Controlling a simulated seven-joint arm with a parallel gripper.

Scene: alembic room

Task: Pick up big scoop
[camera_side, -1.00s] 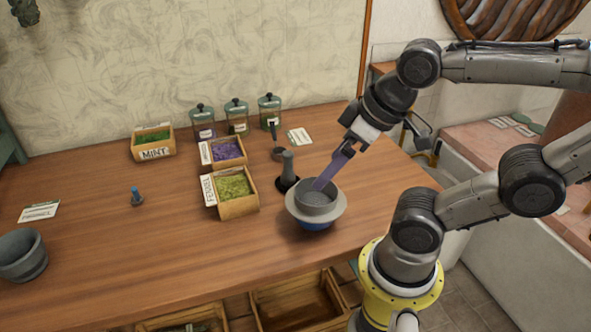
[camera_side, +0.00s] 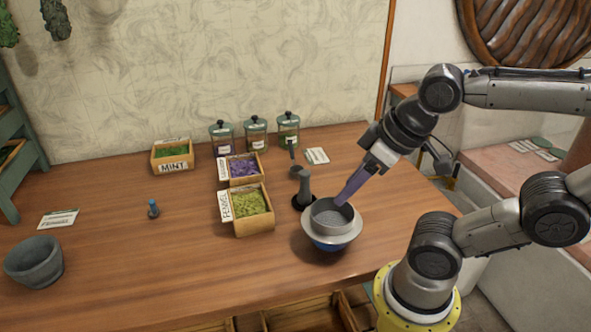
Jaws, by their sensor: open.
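My gripper (camera_side: 371,165) is open, above and to the right of a grey bowl (camera_side: 333,217) on the table. A long flat purple piece (camera_side: 354,187) slants from between the jaws down to the bowl's rim. I cannot tell whether it is a scoop handle or part of the gripper. Behind the bowl is a small scoop-like tool with a dark handle (camera_side: 292,151). A grey upright tool (camera_side: 305,184) with a round black foot stands left of the bowl. Which of these is the big scoop is not clear.
Boxes of fennel (camera_side: 250,222), purple herb (camera_side: 246,181) and mint (camera_side: 172,168) stand left of the bowl. Three lidded jars (camera_side: 256,143) stand near the wall. A stone mortar (camera_side: 35,265) is at far left. The table's left front is mostly clear.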

